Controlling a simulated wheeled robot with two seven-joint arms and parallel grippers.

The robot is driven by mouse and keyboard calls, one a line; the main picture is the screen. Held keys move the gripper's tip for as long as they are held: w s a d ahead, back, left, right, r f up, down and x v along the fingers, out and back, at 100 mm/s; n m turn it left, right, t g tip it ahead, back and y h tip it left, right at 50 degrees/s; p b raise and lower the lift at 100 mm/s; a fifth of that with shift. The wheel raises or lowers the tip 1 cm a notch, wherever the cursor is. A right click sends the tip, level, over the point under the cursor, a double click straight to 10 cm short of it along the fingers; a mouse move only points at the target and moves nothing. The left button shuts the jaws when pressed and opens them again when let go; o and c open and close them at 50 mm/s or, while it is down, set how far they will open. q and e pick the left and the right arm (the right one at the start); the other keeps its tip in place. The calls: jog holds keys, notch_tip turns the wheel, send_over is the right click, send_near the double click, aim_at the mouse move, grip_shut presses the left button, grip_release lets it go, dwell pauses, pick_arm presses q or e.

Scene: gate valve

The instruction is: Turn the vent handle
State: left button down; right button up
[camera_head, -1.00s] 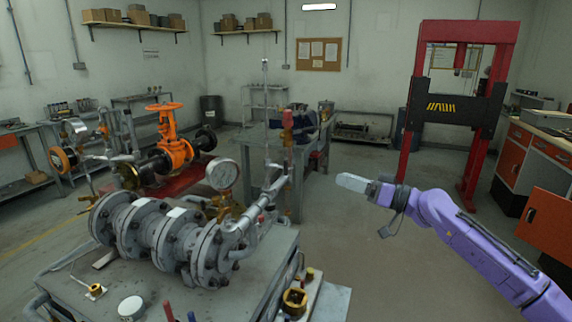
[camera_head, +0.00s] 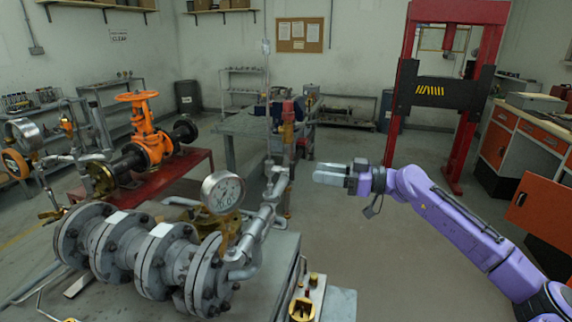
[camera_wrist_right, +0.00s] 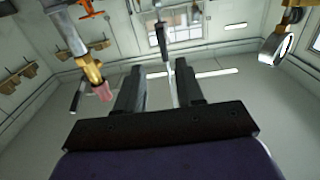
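The grey flanged valve assembly (camera_head: 150,250) sits on the bench at the left front. A brass fitting with a red part (camera_head: 288,112) stands on its upright pipe. I cannot tell for certain which part is the vent handle; the red part is a likely one. In the right wrist view, a brass fitting (camera_wrist_right: 88,68) with a reddish end shows left of my fingers. My right gripper (camera_head: 318,175) is right of the upright pipe and apart from it, pointing left. Its two fingers stand apart in the right wrist view (camera_wrist_right: 158,75), with nothing gripped. My left gripper is out of view.
A round gauge (camera_head: 222,191) stands above the flanges. An orange valve (camera_head: 149,140) is on a red stand behind. A red press frame (camera_head: 460,95) and an orange cabinet (camera_head: 540,205) are at the right. Floor around my right arm is free.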

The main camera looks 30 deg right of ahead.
aim_at(292, 180)
jog(key=x, duration=0.8)
jog(key=shift+w+a+b, duration=0.15)
jog(key=shift+a+b, duration=0.15)
jog(key=shift+a, duration=0.15)
jog(key=shift+r, duration=0.15)
grip_shut()
